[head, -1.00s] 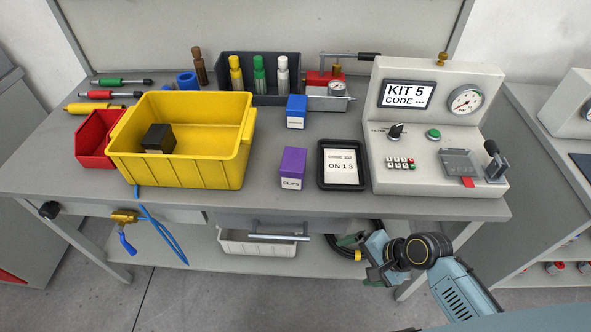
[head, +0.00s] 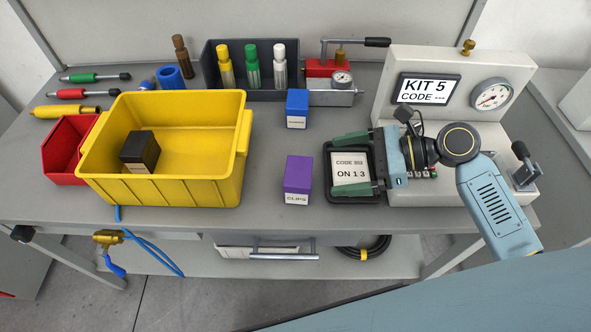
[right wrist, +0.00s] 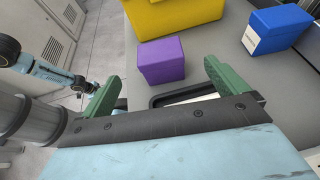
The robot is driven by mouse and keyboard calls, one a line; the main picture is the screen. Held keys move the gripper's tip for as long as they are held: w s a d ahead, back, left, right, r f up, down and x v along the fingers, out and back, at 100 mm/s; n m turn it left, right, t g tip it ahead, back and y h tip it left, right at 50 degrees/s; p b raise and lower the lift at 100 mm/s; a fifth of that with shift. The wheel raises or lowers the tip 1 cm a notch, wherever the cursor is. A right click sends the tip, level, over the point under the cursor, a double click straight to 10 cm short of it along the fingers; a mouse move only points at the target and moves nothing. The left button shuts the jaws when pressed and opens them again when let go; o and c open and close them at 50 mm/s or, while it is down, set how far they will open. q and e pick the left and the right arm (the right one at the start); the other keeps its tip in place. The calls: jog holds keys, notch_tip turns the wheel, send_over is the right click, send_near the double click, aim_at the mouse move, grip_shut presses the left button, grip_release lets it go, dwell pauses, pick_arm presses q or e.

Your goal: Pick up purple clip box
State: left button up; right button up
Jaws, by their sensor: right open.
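The purple clip box (head: 297,180), labelled CLIPS, stands upright on the bench, left of the black-framed code card. In the right wrist view the purple box (right wrist: 161,60) stands ahead of the fingers, apart from them. My right gripper (head: 353,163) is open and empty. Its two green fingers lie over the code card and point left toward the box, with a gap between. The fingers also show in the right wrist view (right wrist: 160,88). My left gripper is not in the head view; a light blue arm shows at the left of the right wrist view.
The code card (head: 350,170) lies beneath my right fingers. A blue box (head: 297,109) stands behind the purple one. A yellow bin (head: 190,192) holding a black block (head: 140,151) stands to the left. The test panel (head: 386,75) is at right. Bench between bin and purple box is clear.

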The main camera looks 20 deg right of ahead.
aim_at(291, 175)
jog(key=b+x, duration=0.1)
jog(key=x, duration=0.5)
jog(key=shift+s+f, duration=0.1)
jog(key=shift+s, duration=0.05)
jog(key=shift+a, duration=0.3)
jog(key=shift+w+a+f, duration=0.2)
jog(key=x, duration=0.1)
jog(key=b+x, duration=0.1)
jog(key=x, duration=0.1)
jog(key=shift+w+a+f, duration=0.1)
jog(key=shift+w+f, duration=0.05)
jog(key=shift+f, duration=0.15)
jog(key=shift+w+a+f+b, duration=0.15)
jog(key=shift+a+f+b, duration=0.1)
jog(key=shift+a+b, duration=0.15)
jog(key=c, duration=0.4)
jog(key=shift+a, duration=0.25)
jog(key=c, duration=0.7)
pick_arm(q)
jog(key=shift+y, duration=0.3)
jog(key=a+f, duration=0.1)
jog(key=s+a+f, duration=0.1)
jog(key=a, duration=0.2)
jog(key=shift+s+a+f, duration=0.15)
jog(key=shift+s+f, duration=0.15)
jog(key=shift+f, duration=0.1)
pick_arm(e)
jog(key=shift+d, duration=0.1)
